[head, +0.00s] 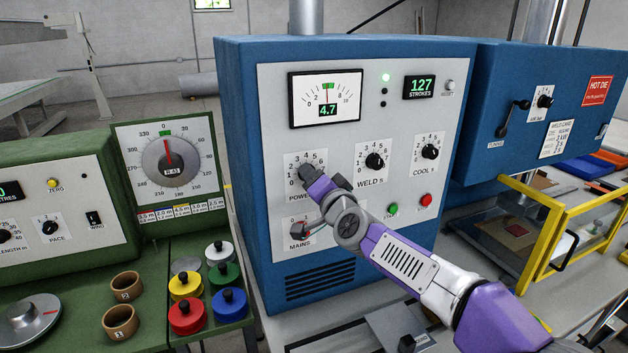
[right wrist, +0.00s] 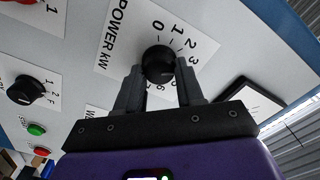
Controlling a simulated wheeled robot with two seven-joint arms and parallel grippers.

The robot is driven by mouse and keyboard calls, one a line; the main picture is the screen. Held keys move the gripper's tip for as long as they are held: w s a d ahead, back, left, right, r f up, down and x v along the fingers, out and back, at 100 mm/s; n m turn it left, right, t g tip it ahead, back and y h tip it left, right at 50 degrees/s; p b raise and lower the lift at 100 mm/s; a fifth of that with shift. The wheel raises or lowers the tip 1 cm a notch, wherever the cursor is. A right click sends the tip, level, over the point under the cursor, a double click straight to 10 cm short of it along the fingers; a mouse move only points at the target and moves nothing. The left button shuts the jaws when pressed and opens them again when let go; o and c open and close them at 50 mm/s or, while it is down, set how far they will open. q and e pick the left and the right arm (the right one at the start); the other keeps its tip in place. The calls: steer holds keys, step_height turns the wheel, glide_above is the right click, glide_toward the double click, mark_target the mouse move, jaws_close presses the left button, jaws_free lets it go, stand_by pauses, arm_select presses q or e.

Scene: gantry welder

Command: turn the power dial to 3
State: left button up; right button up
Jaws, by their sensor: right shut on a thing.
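The power dial is a round black knob (right wrist: 158,62) on a white "POWER kW" scale plate (right wrist: 130,28) with numbers around it. My right gripper (right wrist: 160,84) is shut on it, one finger on each side of the knob. The numbers 0 to 3 show beside the knob; higher ones are partly covered by the fingers. I cannot tell which number the knob points at. In the head view my right gripper (head: 311,177) covers most of the dial at the upper left of the blue welder's panel (head: 270,150). My left gripper is not in view.
The weld dial (head: 375,161) and cool dial (head: 430,152) sit right of the power dial. The mains switch (head: 299,230) is just below my right gripper. A green start button (head: 392,209) and red button (head: 426,200) are lower right. The meter (head: 327,98) reads 4.7.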

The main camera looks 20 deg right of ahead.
steer(key=o, duration=1)
steer(key=shift+o, duration=0.2)
steer(key=shift+s, duration=0.1)
steer(key=s, duration=0.7)
steer(key=shift+s+a, duration=0.2)
